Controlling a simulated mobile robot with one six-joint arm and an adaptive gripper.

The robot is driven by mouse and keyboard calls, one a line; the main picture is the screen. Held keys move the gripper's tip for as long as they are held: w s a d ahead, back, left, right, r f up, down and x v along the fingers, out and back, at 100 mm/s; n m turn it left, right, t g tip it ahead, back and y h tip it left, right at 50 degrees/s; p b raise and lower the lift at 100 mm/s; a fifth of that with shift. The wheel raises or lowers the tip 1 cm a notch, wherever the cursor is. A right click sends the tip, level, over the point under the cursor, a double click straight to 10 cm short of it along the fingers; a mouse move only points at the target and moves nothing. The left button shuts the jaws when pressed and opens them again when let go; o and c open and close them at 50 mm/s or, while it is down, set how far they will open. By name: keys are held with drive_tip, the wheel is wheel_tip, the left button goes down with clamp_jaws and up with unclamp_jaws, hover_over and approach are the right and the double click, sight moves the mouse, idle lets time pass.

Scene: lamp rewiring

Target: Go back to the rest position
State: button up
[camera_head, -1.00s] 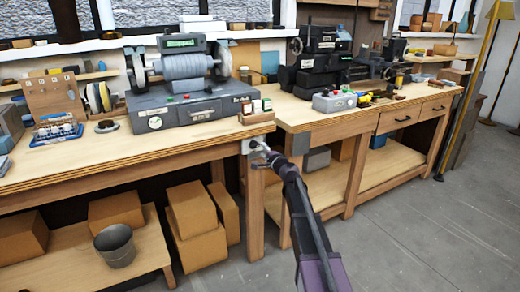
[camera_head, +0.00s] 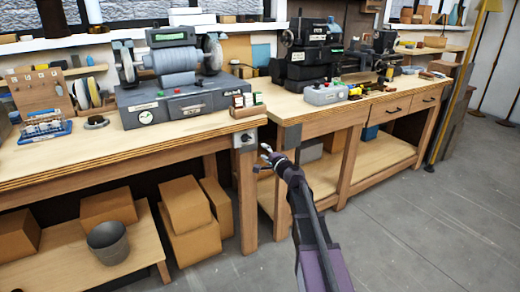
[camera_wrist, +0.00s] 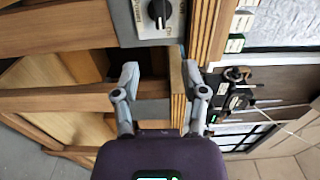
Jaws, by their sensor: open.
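My gripper (camera_head: 267,156) is in front of the gap between the two workbenches, at the right of the left bench's corner leg, below the bench top. It is open, with nothing between its fingers. In the wrist view my gripper's two fingers (camera_wrist: 160,80) stand apart. A switch box (camera_head: 245,139) with a black rotary knob is fixed at the left bench's front corner, just left of my gripper. The switch box also shows at the top of the wrist view (camera_wrist: 147,20), apart from the fingers.
The left bench (camera_head: 150,148) holds a grey grinder (camera_head: 180,80) and a small tray of boxes (camera_head: 247,106). The right bench (camera_head: 322,113) carries black machines. Cardboard boxes (camera_head: 192,235) and a bucket (camera_head: 109,242) are below. The grey floor at right is clear.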

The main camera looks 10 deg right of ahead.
drive_tip(key=s+a+f+n+g+y, duration=0.1)
drive_tip(key=s+a+f+n+g, duration=0.45)
drive_tip(key=s, duration=0.25)
drive_tip(key=s+a+f+n+g+y, duration=0.1)
drive_tip(key=s+a+f+n+g, duration=0.5)
drive_tip(key=s, duration=0.3)
drive_tip(key=s+d+f+n+g+h, duration=0.2)
drive_tip(key=s+d+f+g+h, duration=0.15)
drive_tip(key=s, duration=0.55)
drive_tip(key=s+d+f+n+g+h, duration=0.1)
drive_tip(key=s+d+f+g+h, duration=0.2)
drive_tip(key=s, duration=0.5)
wheel_tip(320, 180, up, 29)
drive_tip(key=h+p, duration=0.1)
drive_tip(key=p, duration=2.8)
drive_tip(key=shift+a+t, duration=0.25)
drive_tip(key=shift+t, duration=0.15)
